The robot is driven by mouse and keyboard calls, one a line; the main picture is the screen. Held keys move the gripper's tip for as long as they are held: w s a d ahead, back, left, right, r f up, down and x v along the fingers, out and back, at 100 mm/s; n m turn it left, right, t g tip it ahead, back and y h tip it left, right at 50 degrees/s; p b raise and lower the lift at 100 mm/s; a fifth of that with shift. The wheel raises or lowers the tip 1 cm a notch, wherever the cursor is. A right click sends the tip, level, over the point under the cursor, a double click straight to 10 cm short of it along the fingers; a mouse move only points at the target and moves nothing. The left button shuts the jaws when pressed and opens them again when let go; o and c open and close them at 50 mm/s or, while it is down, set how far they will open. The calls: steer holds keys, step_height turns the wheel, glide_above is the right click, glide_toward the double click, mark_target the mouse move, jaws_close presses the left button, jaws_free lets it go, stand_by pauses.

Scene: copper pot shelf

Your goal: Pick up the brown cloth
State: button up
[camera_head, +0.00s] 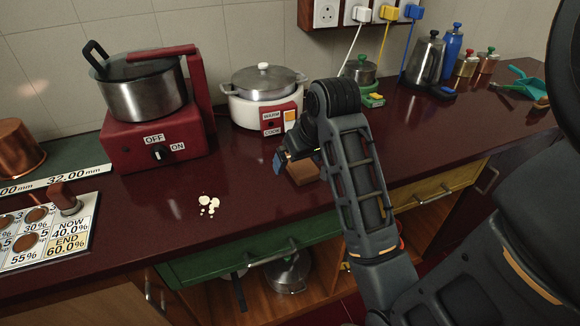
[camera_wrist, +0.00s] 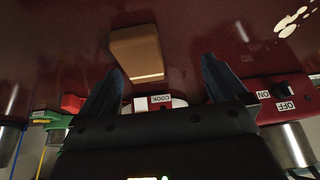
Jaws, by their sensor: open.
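The brown cloth (camera_head: 304,172) looks like a small folded, block-shaped piece lying on the dark red counter, partly hidden behind my gripper and arm in the head view. In the wrist view the tan-brown cloth (camera_wrist: 137,54) lies beyond my fingertips, nearer the left finger. My gripper (camera_head: 281,162) is above the counter beside the cloth. In the wrist view my gripper (camera_wrist: 163,70) has its two dark blue fingers wide apart, with nothing between them. The cloth appears apart from both fingers.
A white rice cooker (camera_head: 264,96) stands behind my gripper. A red appliance with a steel pot (camera_head: 147,97) is left of it. Cream-coloured spills (camera_head: 209,204) lie on the counter. A steel kettle (camera_head: 425,60) stands at the back right. Bare counter (camera_head: 140,215) shows front left.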

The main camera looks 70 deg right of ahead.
mark_target(301, 163)
steer(key=shift+s+d+r+g, duration=0.2)
steer(key=shift+s+d+r, duration=0.15)
steer(key=shift+d, duration=0.3)
steer(key=shift+s+d+r+g, duration=0.2)
steer(key=shift+d+r, duration=0.1)
steer(key=shift+d, duration=0.3)
steer(key=shift+s+d, duration=0.1)
steer(key=shift+d, duration=0.1)
steer(key=shift+b+x, duration=0.6)
steer(key=shift+x, duration=0.3)
steer(key=x, duration=0.5)
steer(key=shift+w+d+f, duration=0.1)
steer(key=shift+w+f, duration=0.15)
steer(key=shift+w, duration=0.05)
steer(key=c, duration=1.1)
